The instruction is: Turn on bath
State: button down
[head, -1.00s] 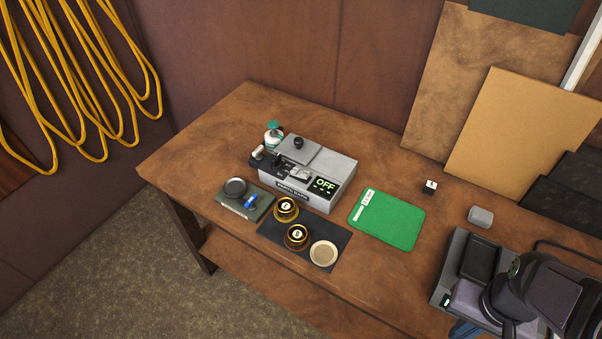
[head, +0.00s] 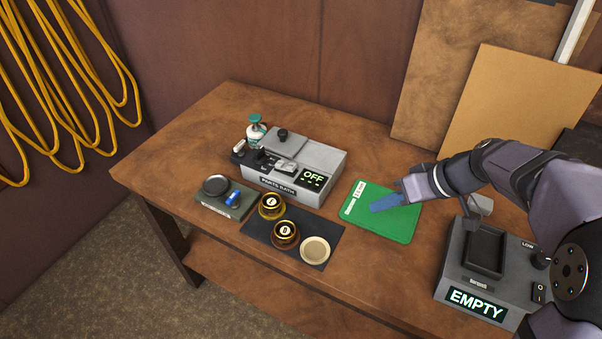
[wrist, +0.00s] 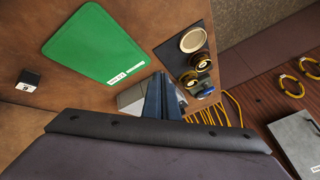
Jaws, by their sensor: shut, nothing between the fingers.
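The parts bath (head: 290,165) is a grey box on the bench, with its lit display (head: 313,178) reading OFF. It has a lid with a black knob (head: 282,134) on top and a dark switch or lever area (head: 262,158) at its left end. My gripper (head: 388,203), with blue fingers, is shut and empty above the green mat (head: 400,222), right of the bath. In the wrist view my gripper (wrist: 163,98) covers much of the bath, and only a grey part of the bath (wrist: 132,98) shows beside the fingers.
A dark mat (head: 275,243) in front of the bath holds two amber jars (head: 285,235) and a round tan dish (head: 315,250). A green-topped bottle (head: 256,130) stands behind the bath's left end. A grey device (head: 480,290) reading EMPTY sits at right. Yellow cords (head: 60,80) hang on the wall.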

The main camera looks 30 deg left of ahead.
jog(key=w+a+r+n+y+b, duration=0.2)
jog(key=w+a+n, duration=0.1)
jog(key=a, duration=0.4)
jog(key=w+a+r+n+y+b, duration=0.2)
jog(key=a+n, duration=0.3)
jog(key=a, duration=0.3)
jog(key=shift+w+a+r+g+y+b, duration=0.25)
jog(key=shift+w+g+y+b, duration=0.1)
jog(key=shift+w+y, duration=0.4)
jog(key=p, duration=0.5)
send_over(286, 166)
jog(key=d, duration=0.4)
jog(key=f, duration=0.4)
jog(key=shift+s+a+f, duration=0.15)
jog(key=shift+s+f, duration=0.05)
jog(key=shift+s, duration=0.15)
jog(key=shift+w+d+f, duration=0.1)
jog(key=shift+d+f, duration=0.1)
jog(key=shift+f, duration=0.4)
jog(key=shift+d+f, duration=0.2)
jog(key=shift+f, duration=0.35)
jog(key=shift+d+f+p, duration=0.2)
jog(key=shift+f+p, duration=0.25)
jog(key=shift+f, duration=0.4)
jog(key=shift+f+b, duration=0.15)
jog(key=shift+b, duration=0.25)
